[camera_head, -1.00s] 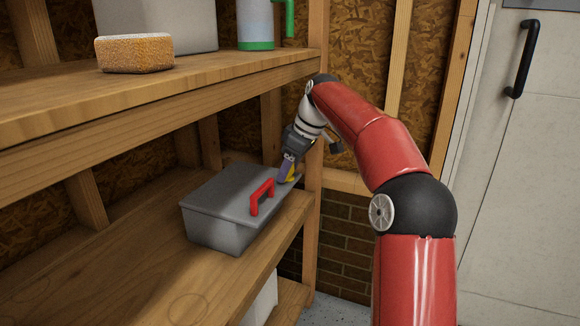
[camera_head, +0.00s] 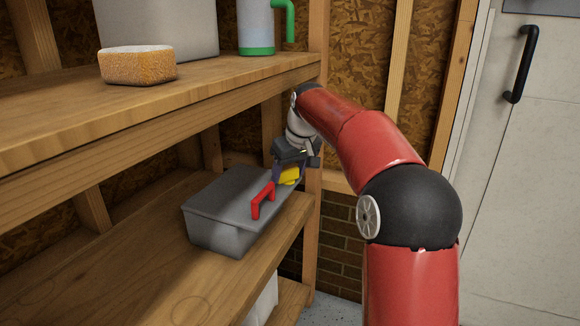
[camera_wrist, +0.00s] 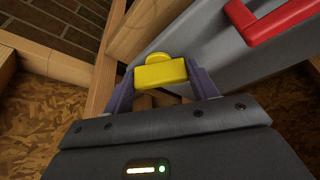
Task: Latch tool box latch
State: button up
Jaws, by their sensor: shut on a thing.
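A grey tool box (camera_head: 222,205) with a lid and a red handle (camera_head: 263,201) sits on the lower wooden shelf. The box also shows in the wrist view (camera_wrist: 205,42), with its red handle (camera_wrist: 280,18) at the upper right. A yellow latch (camera_wrist: 160,75) is between the two purple fingers of my gripper (camera_wrist: 162,84), and the fingers are shut on it. In the head view my gripper (camera_head: 281,174) is at the box's far right end, with the yellow latch (camera_head: 290,176) beside it. Whether the latch is fastened cannot be told.
An orange-and-white sponge (camera_head: 138,66), a grey bin (camera_head: 165,25) and a white-and-green container (camera_head: 256,25) stand on the upper shelf (camera_head: 210,75) above the box. A wooden post (camera_head: 313,225) is close to my gripper. The lower shelf's front left (camera_head: 130,275) is clear.

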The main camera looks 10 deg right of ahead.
jog(key=m+h+p, duration=0.1)
jog(key=m, duration=0.1)
jog(key=m+p, duration=0.1)
jog(key=m, duration=0.1)
jog(key=m+h+p, duration=0.1)
jog(key=m, duration=0.1)
jog(key=shift+a+r+h, duration=0.15)
jog(key=shift+a+h, duration=0.1)
jog(key=shift+h, duration=0.05)
jog(key=m+p, duration=0.1)
jog(key=m, duration=0.1)
jog(key=m+h+p, duration=0.1)
jog(key=m, duration=0.2)
jog(key=shift+w+g+h+p, duration=0.1)
jog(key=shift+g+h+p, duration=0.2)
jog(key=o, duration=1)
